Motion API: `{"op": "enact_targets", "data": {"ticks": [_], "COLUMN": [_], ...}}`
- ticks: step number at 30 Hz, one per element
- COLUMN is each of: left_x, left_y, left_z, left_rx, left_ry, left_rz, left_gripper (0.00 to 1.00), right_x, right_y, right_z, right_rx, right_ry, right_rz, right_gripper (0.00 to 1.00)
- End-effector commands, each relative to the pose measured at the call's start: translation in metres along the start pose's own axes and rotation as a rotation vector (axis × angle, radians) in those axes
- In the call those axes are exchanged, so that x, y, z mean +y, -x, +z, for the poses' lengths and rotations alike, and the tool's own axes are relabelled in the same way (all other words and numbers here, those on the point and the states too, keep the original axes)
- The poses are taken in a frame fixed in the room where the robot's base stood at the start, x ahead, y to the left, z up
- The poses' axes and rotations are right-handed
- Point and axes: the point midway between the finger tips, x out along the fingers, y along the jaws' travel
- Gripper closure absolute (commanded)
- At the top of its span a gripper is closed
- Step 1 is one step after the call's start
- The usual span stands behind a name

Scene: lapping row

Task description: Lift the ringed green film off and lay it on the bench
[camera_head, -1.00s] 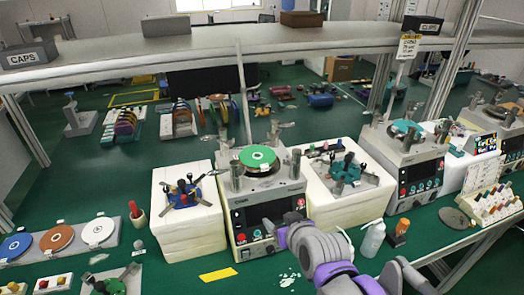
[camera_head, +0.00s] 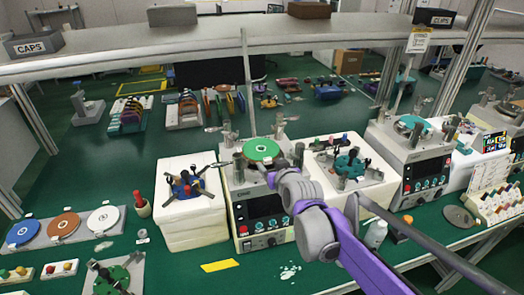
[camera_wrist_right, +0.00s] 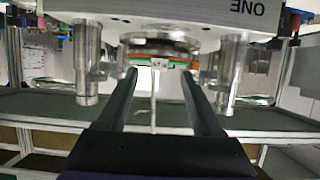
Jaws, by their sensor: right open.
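The green film (camera_head: 262,149) with a white ring at its centre lies flat on the round plate on top of the middle machine (camera_head: 262,215). In the right wrist view its thin green and orange edge (camera_wrist_right: 160,62) shows side-on under a round metal part. My right gripper (camera_wrist_right: 160,76) is open, with one dark finger on each side and the disc's edge just beyond the fingertips. I cannot tell whether they touch it. In the head view my right arm reaches to the disc's front right, and the fingers are mostly hidden. My left gripper is not in view.
Metal posts (camera_head: 240,165) flank the plate. A white block with a blue fixture (camera_head: 186,188) stands left, and one with a teal fixture (camera_head: 349,165) right. The green bench (camera_head: 180,265) is clear around a yellow strip (camera_head: 220,265). A tray of coloured discs (camera_head: 63,222) lies left.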

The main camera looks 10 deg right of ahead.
Motion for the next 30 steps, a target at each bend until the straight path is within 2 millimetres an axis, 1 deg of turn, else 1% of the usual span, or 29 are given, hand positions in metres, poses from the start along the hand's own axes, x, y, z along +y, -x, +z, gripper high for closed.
{"op": "enact_targets", "data": {"ticks": [1, 3, 6, 14, 17, 18, 20, 21, 25, 26, 30], "left_x": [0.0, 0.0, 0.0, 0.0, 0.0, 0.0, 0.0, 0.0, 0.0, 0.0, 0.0], "left_y": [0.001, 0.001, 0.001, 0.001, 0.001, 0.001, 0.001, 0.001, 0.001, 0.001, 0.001], "left_z": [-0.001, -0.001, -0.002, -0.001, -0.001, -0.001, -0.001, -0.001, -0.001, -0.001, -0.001], "left_rx": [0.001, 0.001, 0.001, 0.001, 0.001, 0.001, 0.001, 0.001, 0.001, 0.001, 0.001], "left_ry": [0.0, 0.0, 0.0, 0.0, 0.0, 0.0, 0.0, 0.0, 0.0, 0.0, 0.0], "left_rz": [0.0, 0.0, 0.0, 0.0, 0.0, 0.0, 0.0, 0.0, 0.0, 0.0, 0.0], "left_gripper": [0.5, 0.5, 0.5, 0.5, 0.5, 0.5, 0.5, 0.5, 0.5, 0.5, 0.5], "right_x": [0.0, 0.0, 0.0, 0.0, 0.0, 0.0, 0.0, 0.0, 0.0, 0.0, 0.0], "right_y": [-0.008, -0.016, -0.023, -0.025, -0.025, -0.025, -0.025, -0.025, -0.025, -0.025, -0.024], "right_z": [-0.001, -0.001, -0.001, 0.0, 0.0, 0.0, 0.0, 0.0, 0.0, 0.0, 0.0], "right_rx": [0.001, 0.0, 0.0, 0.0, 0.0, 0.0, 0.0, 0.0, 0.0, 0.0, 0.0], "right_ry": [0.0, 0.001, 0.001, 0.001, 0.001, 0.001, 0.0, 0.0, 0.0, 0.0, 0.0], "right_rz": [0.0, 0.0, 0.0, 0.0, 0.0, 0.0, 0.0, 0.0, 0.0, 0.0, 0.0], "right_gripper": [0.32, 0.32, 0.32, 0.32, 0.49, 0.56, 0.67, 0.74, 0.97, 1.0, 1.0]}}
